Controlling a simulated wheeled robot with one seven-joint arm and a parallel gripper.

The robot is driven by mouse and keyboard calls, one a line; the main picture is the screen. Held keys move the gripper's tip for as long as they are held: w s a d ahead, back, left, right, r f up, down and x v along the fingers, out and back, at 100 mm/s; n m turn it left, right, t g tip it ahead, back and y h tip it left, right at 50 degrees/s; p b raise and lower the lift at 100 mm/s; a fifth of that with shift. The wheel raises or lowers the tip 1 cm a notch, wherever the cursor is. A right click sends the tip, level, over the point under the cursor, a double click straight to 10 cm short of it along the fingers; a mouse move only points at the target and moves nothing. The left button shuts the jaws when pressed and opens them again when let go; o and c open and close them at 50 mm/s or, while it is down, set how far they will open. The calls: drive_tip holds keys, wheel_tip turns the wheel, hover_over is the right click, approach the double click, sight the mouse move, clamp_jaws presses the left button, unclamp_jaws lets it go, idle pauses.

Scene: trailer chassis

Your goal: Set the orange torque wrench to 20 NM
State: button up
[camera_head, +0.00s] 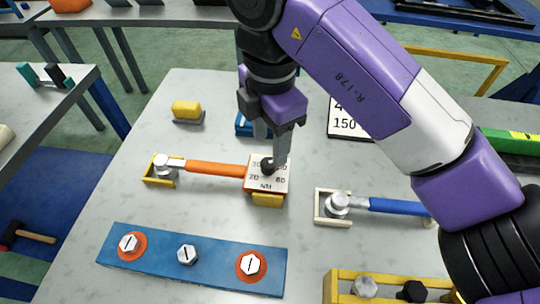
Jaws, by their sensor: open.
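The orange torque wrench (215,168) lies across the grey table, its silver head in a yellow holder (148,179) at the left. At its right end is a white dial plate (255,185) marked 30, 70, 80 and NM, with a black knob (268,165) on it. Other figures on the plate are hidden by my gripper, so I cannot read the setting. My gripper (273,150) points down over the dial plate. Its fingers are open at the knob; whether they touch it I cannot tell.
A blue-handled wrench (395,206) rests in a pale holder at the right. A blue bar (215,266) with several bolts lies in front. A yellow block (186,108) and a number sign (345,120) stand behind. A yellow rack (345,285) with bolts is at front right.

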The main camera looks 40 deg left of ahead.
sight(269, 163)
drive_tip(key=shift+a+f, duration=0.1)
drive_tip(key=shift+f, duration=2.7)
clamp_jaws()
